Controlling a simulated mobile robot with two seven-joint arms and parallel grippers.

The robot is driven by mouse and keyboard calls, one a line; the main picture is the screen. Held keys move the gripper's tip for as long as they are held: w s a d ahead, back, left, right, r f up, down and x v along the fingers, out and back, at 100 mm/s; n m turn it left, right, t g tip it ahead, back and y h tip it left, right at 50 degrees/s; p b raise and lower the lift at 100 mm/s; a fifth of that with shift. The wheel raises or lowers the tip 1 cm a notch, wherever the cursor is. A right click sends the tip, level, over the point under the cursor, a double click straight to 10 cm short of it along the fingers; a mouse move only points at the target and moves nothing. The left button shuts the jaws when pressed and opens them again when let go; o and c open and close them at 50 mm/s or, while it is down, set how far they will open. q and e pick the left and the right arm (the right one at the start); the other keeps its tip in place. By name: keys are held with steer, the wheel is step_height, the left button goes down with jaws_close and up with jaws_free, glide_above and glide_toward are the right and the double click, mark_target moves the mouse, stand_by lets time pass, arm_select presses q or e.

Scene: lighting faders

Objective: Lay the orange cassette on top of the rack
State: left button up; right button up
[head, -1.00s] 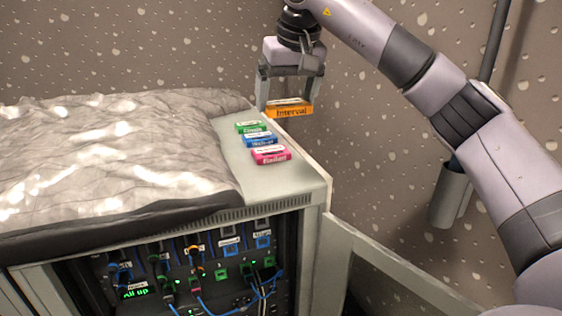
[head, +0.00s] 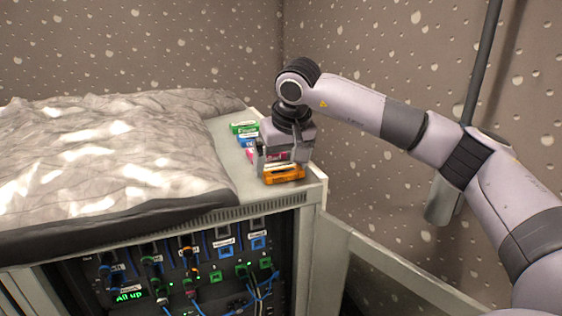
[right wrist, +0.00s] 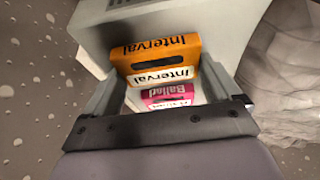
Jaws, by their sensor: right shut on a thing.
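The orange cassette (head: 284,174), labelled Interval, is between the fingers of my right gripper (head: 281,170). It is at the front right of the rack top (head: 220,150), close to the surface; I cannot tell if it touches. In the right wrist view the orange cassette (right wrist: 155,60) sits between the two fingers of the right gripper (right wrist: 158,82), which is shut on it. The pink cassette (right wrist: 168,95), labelled Ballad, shows just behind it there. My left gripper is out of view.
A green cassette (head: 243,127) and a blue cassette (head: 247,140) lie farther back on the rack top. A crumpled grey cover (head: 110,150) fills the left. An open door (head: 400,265) juts out at the right. Cables hang from the rack front (head: 190,265).

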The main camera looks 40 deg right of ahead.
steer(key=o, duration=0.8)
steer(key=shift+f, duration=0.15)
steer(key=shift+c, duration=0.2)
steer(key=shift+r, duration=0.25)
steer(key=v, duration=1.2)
steer(key=shift+f, duration=0.1)
